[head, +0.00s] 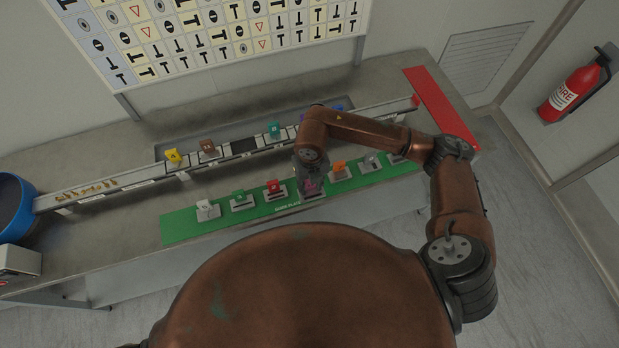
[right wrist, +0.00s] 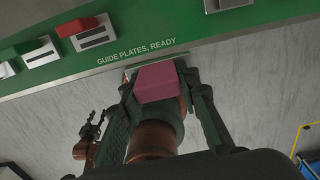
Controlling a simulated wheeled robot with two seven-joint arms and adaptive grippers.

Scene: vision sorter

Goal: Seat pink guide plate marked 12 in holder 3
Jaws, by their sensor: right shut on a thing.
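The pink guide plate (head: 311,187) is at the front edge of the green strip, between the red and orange plates. My right gripper (right wrist: 157,88) is shut on the pink plate (right wrist: 157,80). A pale holder edge shows right behind it; I cannot tell whether the plate still touches that holder. Its number is not readable. The long rail (head: 130,185) behind the strip carries several holders with coloured plates. I cannot read which is holder 3, and my right arm hides part of the rail. What looks like my left gripper (right wrist: 95,122) hangs low at the left in the wrist view.
The green strip (head: 180,229) holds white, green, red (head: 273,186), orange (head: 340,167) and grey plates in stands. On the rail are yellow (head: 173,156), brown (head: 208,147) and teal (head: 275,130) plates. A blue bin (head: 14,205) stands far left; a red panel (head: 440,105) lies right.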

